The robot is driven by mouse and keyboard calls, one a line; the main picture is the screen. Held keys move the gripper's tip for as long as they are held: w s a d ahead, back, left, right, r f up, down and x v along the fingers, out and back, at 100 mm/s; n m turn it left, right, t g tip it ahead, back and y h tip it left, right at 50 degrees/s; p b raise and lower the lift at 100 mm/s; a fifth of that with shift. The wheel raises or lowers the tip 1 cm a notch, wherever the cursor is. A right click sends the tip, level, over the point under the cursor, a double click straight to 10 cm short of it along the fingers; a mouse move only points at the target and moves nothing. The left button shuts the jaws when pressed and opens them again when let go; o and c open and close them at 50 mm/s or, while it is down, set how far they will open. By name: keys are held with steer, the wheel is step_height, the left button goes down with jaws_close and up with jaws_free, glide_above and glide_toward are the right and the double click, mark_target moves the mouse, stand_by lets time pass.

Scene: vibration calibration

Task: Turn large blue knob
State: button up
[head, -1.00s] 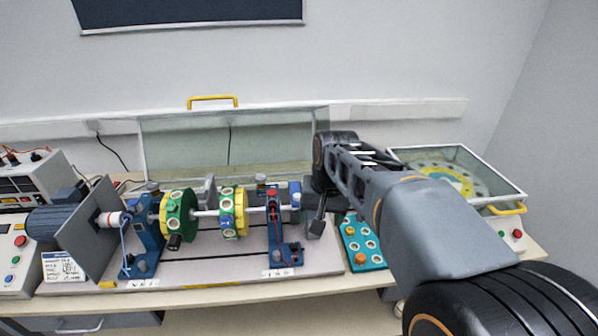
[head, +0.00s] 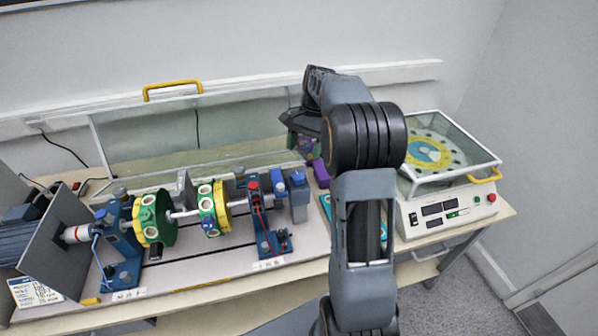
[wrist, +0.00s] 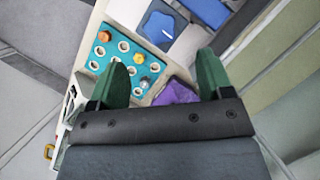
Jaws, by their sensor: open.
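Several blue knob-like parts show on the rotor rig in the head view. One blue part (head: 298,178) caps the grey post at the rig's right end, and another (head: 278,176) sits just left of it. My gripper (head: 297,130) is raised behind and above the rig's right end, partly hidden by my arm. In the wrist view its two green fingers (wrist: 162,68) are spread, with nothing between them. A blue part (wrist: 160,27) lies beyond the fingertips, apart from them.
A teal tray (wrist: 103,66) holds several coloured pieces, with a purple object (wrist: 177,92) beside it. A clear guard with a yellow handle (head: 172,85) stands behind the rig. At right is a covered disc unit (head: 450,212) with buttons. My arm hides part of the bench.

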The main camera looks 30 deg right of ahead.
mark_target(298, 175)
steer(key=x, duration=0.8)
steer(key=shift+f+p, duration=0.15)
steer(key=shift+p, duration=0.15)
steer(key=shift+c, duration=0.4)
steer(key=c, duration=0.8)
steer(key=shift+c, duration=0.2)
steer(key=shift+n, duration=0.3)
